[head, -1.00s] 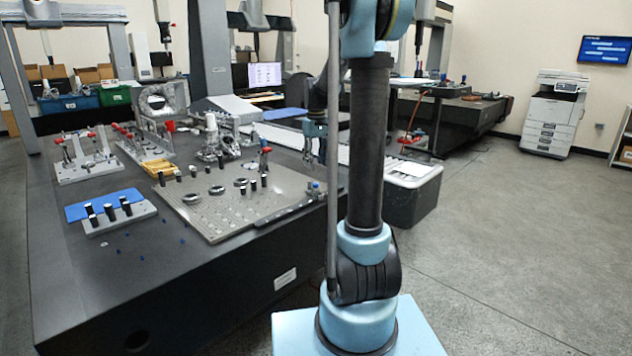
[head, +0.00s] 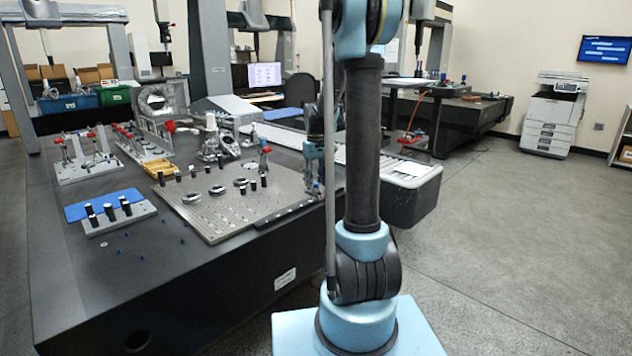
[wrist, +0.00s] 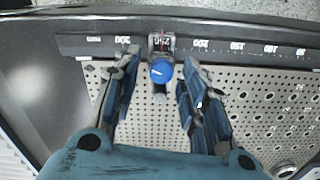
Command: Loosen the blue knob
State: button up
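The blue knob (wrist: 160,70) shows in the wrist view, with a white pointer line on its round top. It sits on a small dark block at a numbered scale bar (wrist: 220,46) along the plate's edge. My gripper (wrist: 160,61) is open, one finger left of the knob and one right, with a visible gap on both sides. I cannot tell from above how far down the fingertips reach. In the head view my gripper (head: 313,178) is low at the right edge of the perforated plate (head: 225,218); the knob cannot be made out there.
Black pegs and metal rings stand on the plate left of my gripper. Clamp fixtures (head: 85,158) and a blue pad (head: 100,202) lie farther left on the dark granite table (head: 190,285). A grey bin (head: 410,190) is beyond the table's right side.

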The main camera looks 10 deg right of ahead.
grip_shut()
jog(key=n, duration=0.4)
jog(key=shift+n, duration=0.3)
jog(key=shift+o, duration=1.3)
grip_release()
